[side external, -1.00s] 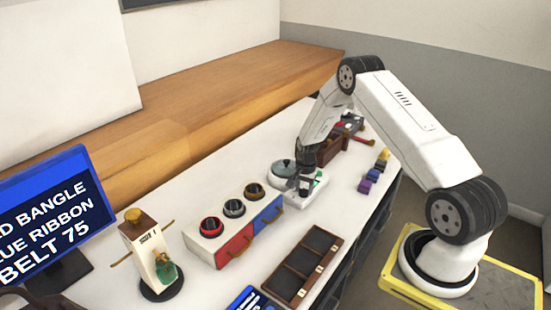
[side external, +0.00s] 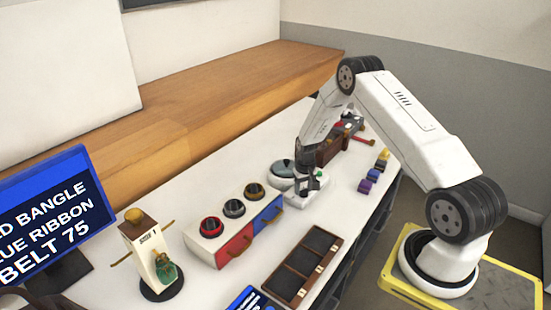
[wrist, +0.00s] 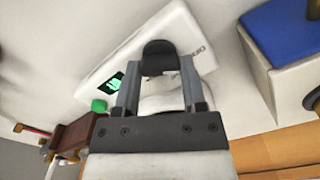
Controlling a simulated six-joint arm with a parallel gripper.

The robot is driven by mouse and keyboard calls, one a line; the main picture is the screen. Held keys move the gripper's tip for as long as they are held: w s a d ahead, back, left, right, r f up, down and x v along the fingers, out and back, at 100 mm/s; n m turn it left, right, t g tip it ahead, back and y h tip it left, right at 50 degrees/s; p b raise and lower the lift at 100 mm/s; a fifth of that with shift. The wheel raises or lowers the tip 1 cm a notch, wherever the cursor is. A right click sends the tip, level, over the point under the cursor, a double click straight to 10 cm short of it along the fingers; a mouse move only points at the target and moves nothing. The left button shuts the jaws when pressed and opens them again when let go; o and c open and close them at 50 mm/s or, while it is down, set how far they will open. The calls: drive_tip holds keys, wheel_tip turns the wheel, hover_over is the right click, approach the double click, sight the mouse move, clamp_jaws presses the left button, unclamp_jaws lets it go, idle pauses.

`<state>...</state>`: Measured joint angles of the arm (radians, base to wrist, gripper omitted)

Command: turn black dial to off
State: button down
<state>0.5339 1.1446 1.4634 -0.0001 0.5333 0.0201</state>
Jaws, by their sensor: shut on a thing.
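The black dial (wrist: 158,55) stands on top of a white box-shaped unit (wrist: 190,35) with a small green display (wrist: 116,83). My gripper (wrist: 160,68) is shut on the dial, one finger on each side of it. In the side view my gripper (side external: 309,186) is down at the white unit (side external: 322,183), and the dial is too small and covered to make out there. The dial's markings are not readable, so its setting cannot be told.
A round pale object (side external: 282,169) sits just left of the white unit. A red-and-blue drawer box (side external: 236,243) with three round tops stands nearer. A brown box (side external: 330,152) is behind, small coloured blocks (side external: 370,180) to the right, and a brown tray (side external: 302,268) in front.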

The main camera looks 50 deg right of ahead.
sight(303, 189)
drive_tip(key=shift+n, duration=0.3)
drive_tip(key=shift+c, duration=0.8)
unclamp_jaws()
drive_tip(key=shift+r, duration=0.1)
drive_tip(key=shift+r, duration=3.8)
